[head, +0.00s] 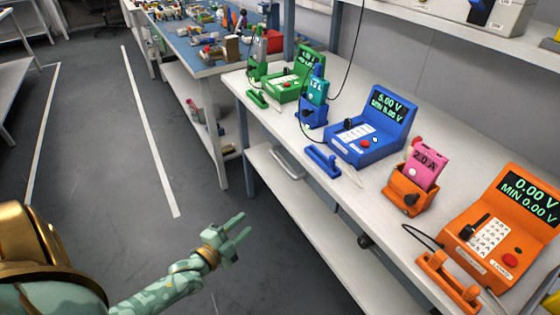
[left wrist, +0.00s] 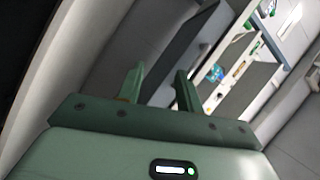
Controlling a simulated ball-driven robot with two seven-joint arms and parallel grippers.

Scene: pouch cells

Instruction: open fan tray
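No fan tray can be made out for sure in either view. A pale grey bar handle (head: 287,163) sits below the front edge of the workbench, and I cannot tell what it belongs to. My left gripper (head: 243,226) is over the grey floor in front of the bench, apart from everything. Its two green fingers are spread with nothing between them, and they also show apart in the left wrist view (left wrist: 160,78). My right gripper is in neither view.
The white workbench (head: 345,185) carries a green tester (head: 287,84), a blue tester (head: 365,140) and an orange tester (head: 490,235). A pink cell (head: 427,168) stands in an orange holder (head: 405,198). A blue-topped table (head: 208,58) stands farther back. The floor aisle at left is clear.

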